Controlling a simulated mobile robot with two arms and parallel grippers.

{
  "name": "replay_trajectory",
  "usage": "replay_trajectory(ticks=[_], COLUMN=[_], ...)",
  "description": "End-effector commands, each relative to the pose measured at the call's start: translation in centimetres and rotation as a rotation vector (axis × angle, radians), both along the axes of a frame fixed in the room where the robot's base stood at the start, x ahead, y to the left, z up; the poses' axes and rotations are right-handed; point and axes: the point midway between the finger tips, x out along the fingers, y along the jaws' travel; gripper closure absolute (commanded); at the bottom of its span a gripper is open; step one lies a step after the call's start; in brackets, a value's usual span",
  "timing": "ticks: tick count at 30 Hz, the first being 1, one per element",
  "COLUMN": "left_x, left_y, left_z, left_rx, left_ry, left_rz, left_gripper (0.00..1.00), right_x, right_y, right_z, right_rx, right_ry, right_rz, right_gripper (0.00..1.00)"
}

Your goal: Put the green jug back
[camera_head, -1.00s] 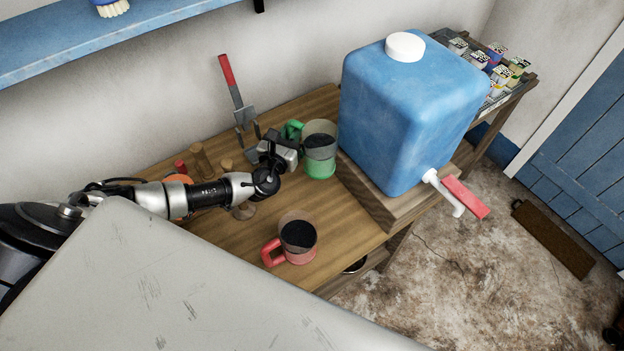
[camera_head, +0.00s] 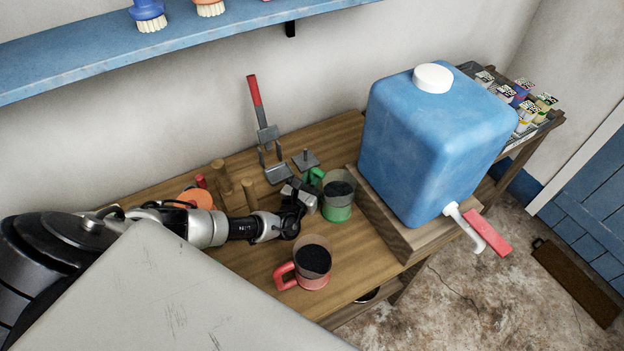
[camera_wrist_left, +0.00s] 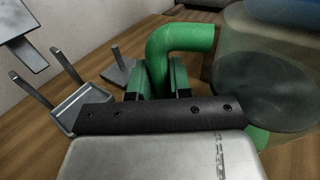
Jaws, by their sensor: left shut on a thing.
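The green jug (camera_head: 338,203) has a clear upper part, a green base and a green handle, with something dark inside. It is upright on the wooden table, just left of the blue water tank's base. My left gripper (camera_head: 308,193) is shut on its handle, which the left wrist view shows as a green bend (camera_wrist_left: 185,40) between the fingers. I cannot tell whether the jug's base touches the table. A red-handled jug (camera_head: 310,262) with dark contents stands nearer the table's front edge. My right gripper is not in view.
The blue tank (camera_head: 430,140) with a red-lever tap (camera_head: 487,232) stands on a wooden block (camera_head: 390,222). A grey stand with a post (camera_head: 305,159) and a red-handled tool (camera_head: 259,105) are behind the jug. Wooden pegs (camera_head: 222,177) stand left. A blue shelf (camera_head: 80,62) runs above.

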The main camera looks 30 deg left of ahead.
Motion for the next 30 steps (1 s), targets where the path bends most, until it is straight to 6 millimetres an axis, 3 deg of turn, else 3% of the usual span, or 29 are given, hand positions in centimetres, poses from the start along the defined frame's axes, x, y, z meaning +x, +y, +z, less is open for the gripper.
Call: replay_trajectory(ticks=[3,4,9,19,30], left_x=[0.0,0.0,0.0,0.0,-6.1], left_y=[0.0,0.0,0.0,0.0,-0.4], left_z=[-0.4,-0.3,-0.3,0.3,0.2], left_rx=[0.000,0.000,0.001,0.000,0.000], left_ry=[0.000,0.001,0.001,0.001,0.004], left_rz=[0.000,0.000,0.000,0.000,-0.001], left_gripper=[1.00,0.78,0.55,0.55,0.55], right_x=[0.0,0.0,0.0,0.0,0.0], right_y=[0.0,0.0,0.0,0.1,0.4], right_z=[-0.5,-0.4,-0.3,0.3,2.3], right_rx=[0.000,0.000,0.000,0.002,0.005], right_ry=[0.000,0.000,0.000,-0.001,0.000], right_rz=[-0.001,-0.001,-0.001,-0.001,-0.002], right_gripper=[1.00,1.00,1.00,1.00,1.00])
